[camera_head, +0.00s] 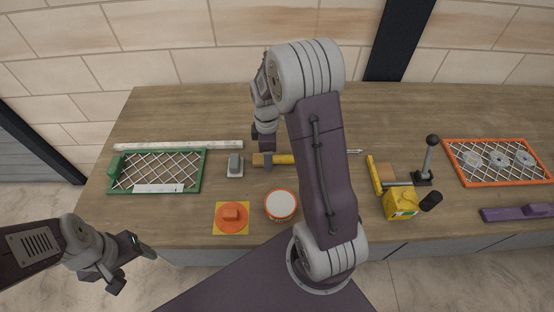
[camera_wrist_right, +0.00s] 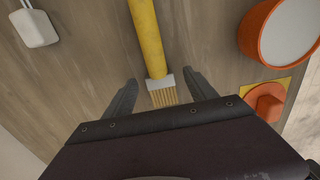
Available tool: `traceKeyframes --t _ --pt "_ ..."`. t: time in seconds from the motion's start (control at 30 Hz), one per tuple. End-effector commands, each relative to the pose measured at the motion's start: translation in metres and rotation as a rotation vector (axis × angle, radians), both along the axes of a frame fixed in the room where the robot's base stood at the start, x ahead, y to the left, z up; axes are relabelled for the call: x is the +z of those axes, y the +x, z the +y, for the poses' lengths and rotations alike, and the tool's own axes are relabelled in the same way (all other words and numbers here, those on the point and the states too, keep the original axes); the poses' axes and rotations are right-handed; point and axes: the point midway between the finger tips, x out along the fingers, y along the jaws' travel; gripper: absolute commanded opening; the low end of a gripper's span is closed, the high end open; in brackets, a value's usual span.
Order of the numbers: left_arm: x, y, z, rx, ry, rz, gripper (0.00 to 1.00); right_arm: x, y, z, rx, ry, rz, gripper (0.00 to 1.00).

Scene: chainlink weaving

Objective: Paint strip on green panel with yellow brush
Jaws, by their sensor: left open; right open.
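The green panel (camera_head: 203,172), a green frame with wire mesh, lies at the left of the table. A white strip (camera_head: 158,188) lies along its front edge. The yellow brush (camera_head: 285,159) lies on the table near the middle; its handle (camera_wrist_right: 149,35) and bristles (camera_wrist_right: 164,96) show in the right wrist view. My right gripper (camera_wrist_right: 160,77) is open above the brush, with its fingers on either side of the bristle end, apart from it. My left gripper (camera_head: 132,270) is open and empty, off the table's front left edge.
An orange can with a white top (camera_head: 281,205) and an orange block on a yellow square (camera_head: 231,214) stand near the front. A grey block (camera_head: 235,163) is left of the brush. A yellow box (camera_head: 400,203), a lever (camera_head: 430,158) and an orange-framed panel (camera_head: 447,149) are right.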

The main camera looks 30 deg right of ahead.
Motion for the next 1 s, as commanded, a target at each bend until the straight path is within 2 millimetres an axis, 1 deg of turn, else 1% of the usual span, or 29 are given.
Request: traceKeyframes --t 0.03,0.1,0.3,0.33,0.37,0.4,0.47,0.5,0.53,0.57,0.83,0.93,1.0 --pt "-0.001 0.0 0.0 0.0 0.0 0.0 0.66 -0.007 -0.001 0.0 0.0 0.0 0.002 0.65" --pt "-0.002 0.0 0.0 0.0 0.0 0.0 0.66 -0.012 0.0 0.0 0.0 0.001 0.001 0.65" --pt "-0.001 0.0 0.0 0.0 0.0 0.0 0.66 -0.013 0.0 0.0 0.0 -0.001 -0.001 0.65" --pt "-0.001 0.0 0.0 0.0 0.0 0.0 0.66 -0.013 0.0 0.0 0.0 -0.001 -0.001 0.6" --pt "-0.001 0.0 0.0 0.0 0.0 0.0 0.66 -0.013 0.0 0.0 0.0 -0.001 -0.001 0.52" --pt "-0.001 0.0 0.0 0.0 0.0 0.0 0.66 -0.013 0.0 0.0 0.0 -0.001 -0.001 0.4" --pt "-0.001 0.0 0.0 0.0 0.0 0.0 0.66 -0.013 0.0 0.0 0.0 -0.001 -0.001 0.24" --pt "-0.001 0.0 0.0 0.0 0.0 0.0 0.66 -0.013 0.0 0.0 0.0 -0.001 -0.001 0.13" --pt "-0.001 0.0 0.0 0.0 0.0 0.0 0.66 -0.013 0.0 0.0 0.0 -0.001 -0.001 0.04" --pt "-0.001 0.0 0.0 0.0 0.0 0.0 0.66 -0.013 0.0 0.0 0.0 -0.001 -0.001 0.0" --pt "-0.001 0.0 0.0 0.0 0.0 0.0 0.66 -0.01 0.0 0.0 0.0 0.0 -0.002 0.0" --pt "0.0 0.0 0.0 0.0 0.0 0.0 0.66 -0.002 0.001 0.0 0.0 -0.001 -0.004 0.0" --pt "0.001 0.0 0.0 0.0 0.0 0.0 0.66 0.008 0.001 0.0 0.0 -0.001 -0.005 0.0"
